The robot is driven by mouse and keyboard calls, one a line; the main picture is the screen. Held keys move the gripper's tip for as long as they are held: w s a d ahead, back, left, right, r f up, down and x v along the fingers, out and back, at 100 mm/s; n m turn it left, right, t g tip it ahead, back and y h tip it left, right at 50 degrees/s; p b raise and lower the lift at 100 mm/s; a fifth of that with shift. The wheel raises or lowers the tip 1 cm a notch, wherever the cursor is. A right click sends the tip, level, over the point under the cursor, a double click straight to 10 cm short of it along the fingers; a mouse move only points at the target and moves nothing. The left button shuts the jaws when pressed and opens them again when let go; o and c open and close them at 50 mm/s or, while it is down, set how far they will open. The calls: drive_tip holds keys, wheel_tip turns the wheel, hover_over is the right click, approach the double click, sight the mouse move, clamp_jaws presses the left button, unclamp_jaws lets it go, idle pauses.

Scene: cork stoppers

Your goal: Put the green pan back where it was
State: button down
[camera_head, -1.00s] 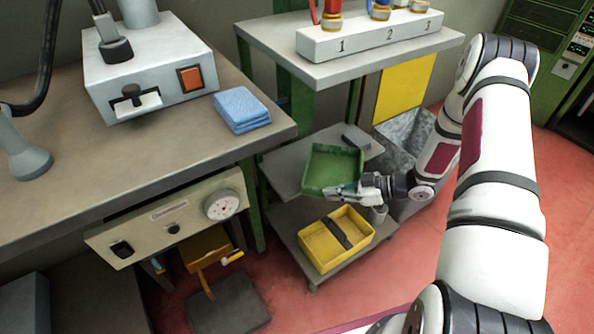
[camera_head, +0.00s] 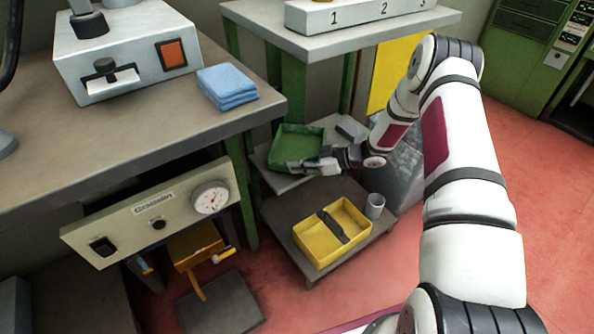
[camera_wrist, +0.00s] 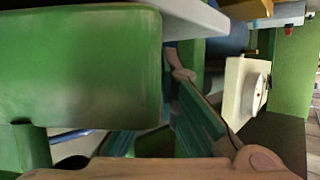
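The green pan (camera_head: 296,142) is a shallow rectangular tray at the left part of the grey upper shelf (camera_head: 277,182) in the head view. I cannot tell whether it rests on the shelf or is just above it. My gripper (camera_head: 308,165) is at its front right edge, shut on the pan's wall. In the wrist view the pan (camera_wrist: 80,70) fills the left side and hides one finger. The other finger (camera_wrist: 200,115) leans in toward the pan's edge.
A yellow tray (camera_head: 318,243) and a grey cup (camera_head: 375,206) stand on the lower shelf. A small grey block (camera_head: 350,130) lies right of the pan. The workbench (camera_head: 160,135) with a blue cloth (camera_head: 228,86) is at left. A grey metal bin (camera_head: 400,175) stands at right.

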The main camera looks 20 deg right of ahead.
drive_tip(key=shift+f, duration=0.35)
drive_tip(key=shift+f, duration=0.15)
drive_tip(key=c, duration=1.8)
unclamp_jaws()
drive_tip(key=shift+s+d+r, duration=0.1)
drive_tip(key=shift+d+r, duration=0.15)
drive_tip(key=shift+r, duration=0.05)
drive_tip(key=p+v, duration=0.3)
drive_tip(key=v, duration=0.8)
drive_tip(key=shift+d, duration=0.2)
